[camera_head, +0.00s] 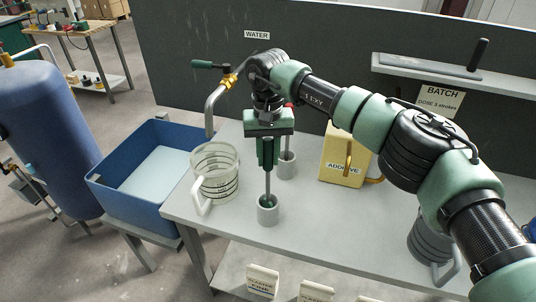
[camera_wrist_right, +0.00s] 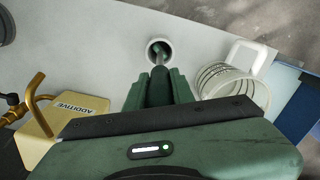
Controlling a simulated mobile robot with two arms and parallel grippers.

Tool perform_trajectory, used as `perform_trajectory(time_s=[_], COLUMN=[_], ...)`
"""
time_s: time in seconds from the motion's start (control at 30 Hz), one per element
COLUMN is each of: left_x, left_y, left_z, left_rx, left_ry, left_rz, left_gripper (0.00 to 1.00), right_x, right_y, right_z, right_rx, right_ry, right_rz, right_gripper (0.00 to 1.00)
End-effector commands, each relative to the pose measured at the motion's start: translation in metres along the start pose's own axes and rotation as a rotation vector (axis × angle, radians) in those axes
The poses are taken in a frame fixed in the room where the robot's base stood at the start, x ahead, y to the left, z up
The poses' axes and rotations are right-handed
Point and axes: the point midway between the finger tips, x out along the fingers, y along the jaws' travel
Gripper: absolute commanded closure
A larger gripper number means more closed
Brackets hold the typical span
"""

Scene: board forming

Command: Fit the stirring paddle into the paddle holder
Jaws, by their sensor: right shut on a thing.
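My right gripper (camera_head: 266,160) points down over the table and is shut on the dark handle of the stirring paddle (camera_head: 267,183). The paddle hangs upright, its thin rod running down to the front grey cup-like paddle holder (camera_head: 267,213). In the right wrist view, the paddle's lower end (camera_wrist_right: 160,49) shows within the round mouth of the holder (camera_wrist_right: 151,57). How deep it sits, and whether it touches the bottom, I cannot tell. My left gripper is not in view.
A clear measuring jug (camera_head: 216,175) is close on the left, the yellow additive can (camera_head: 343,165) on the right. A blue bin (camera_head: 120,200) adjoins the table (camera_head: 330,222). Another jug (camera_head: 428,243) is front right.

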Motion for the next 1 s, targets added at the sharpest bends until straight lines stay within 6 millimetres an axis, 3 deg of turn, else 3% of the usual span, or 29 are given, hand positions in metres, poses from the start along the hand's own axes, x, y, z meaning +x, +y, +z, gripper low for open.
perform_trajectory(time_s=[0.83,0.87,0.9,0.93,1.0], left_x=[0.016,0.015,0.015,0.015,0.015], left_y=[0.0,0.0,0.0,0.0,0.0], left_z=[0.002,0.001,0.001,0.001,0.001], left_rx=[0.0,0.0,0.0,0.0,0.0], left_ry=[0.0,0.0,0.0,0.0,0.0], left_rz=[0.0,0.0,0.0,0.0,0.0], left_gripper=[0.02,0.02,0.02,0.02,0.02], right_x=[0.022,0.021,0.021,0.021,0.021], right_y=[0.0,0.0,0.0,0.0,0.0], right_z=[0.0,0.0,0.0,0.0,0.0], right_rx=[0.0,0.0,0.0,0.0,0.0], right_ry=[0.0,0.0,0.0,0.0,0.0], right_rz=[0.0,0.0,0.0,0.0,0.0], right_gripper=[1.0,0.71,0.6,0.51,0.51])
